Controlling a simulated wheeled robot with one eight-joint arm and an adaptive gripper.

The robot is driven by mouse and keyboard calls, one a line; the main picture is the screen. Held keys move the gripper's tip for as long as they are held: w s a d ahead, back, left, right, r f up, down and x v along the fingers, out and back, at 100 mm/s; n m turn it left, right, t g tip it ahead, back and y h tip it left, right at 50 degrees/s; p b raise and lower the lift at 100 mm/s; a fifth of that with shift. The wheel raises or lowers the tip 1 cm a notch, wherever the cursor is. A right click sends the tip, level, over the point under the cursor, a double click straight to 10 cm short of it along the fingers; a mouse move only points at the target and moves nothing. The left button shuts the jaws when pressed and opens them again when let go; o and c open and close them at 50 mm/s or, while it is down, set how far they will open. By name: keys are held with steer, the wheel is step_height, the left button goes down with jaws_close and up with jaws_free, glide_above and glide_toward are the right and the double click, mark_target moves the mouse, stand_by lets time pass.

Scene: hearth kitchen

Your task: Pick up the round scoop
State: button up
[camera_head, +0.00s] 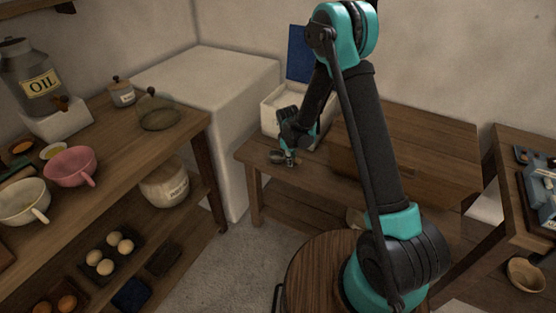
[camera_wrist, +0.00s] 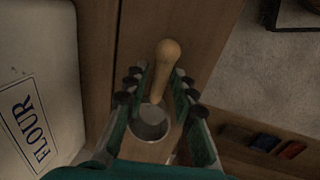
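The round scoop has a round metal bowl (camera_wrist: 150,124) and a pale wooden handle (camera_wrist: 167,62). In the wrist view it lies between the two fingers of my gripper (camera_wrist: 160,88), with its handle pointing away past the fingertips. Gaps show between the fingers and the handle, so my gripper looks open around it. In the head view my gripper (camera_head: 287,157) is low over the front left of the wooden bench (camera_head: 255,160). The scoop (camera_head: 276,157) shows there only as a small, partly hidden round shape.
A white flour bin (camera_wrist: 30,90) stands close beside my gripper; in the head view it has a raised blue lid (camera_head: 300,53). A white block (camera_head: 215,85) is left of the bench. A shelf table (camera_head: 120,130) with bowls and jars stands further left.

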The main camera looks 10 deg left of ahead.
steer(key=shift+w+f, duration=0.1)
steer(key=shift+f, duration=0.5)
steer(key=shift+c, duration=0.3)
jaws_close()
steer(key=shift+r, duration=0.1)
step_height(320, 180, up, 20)
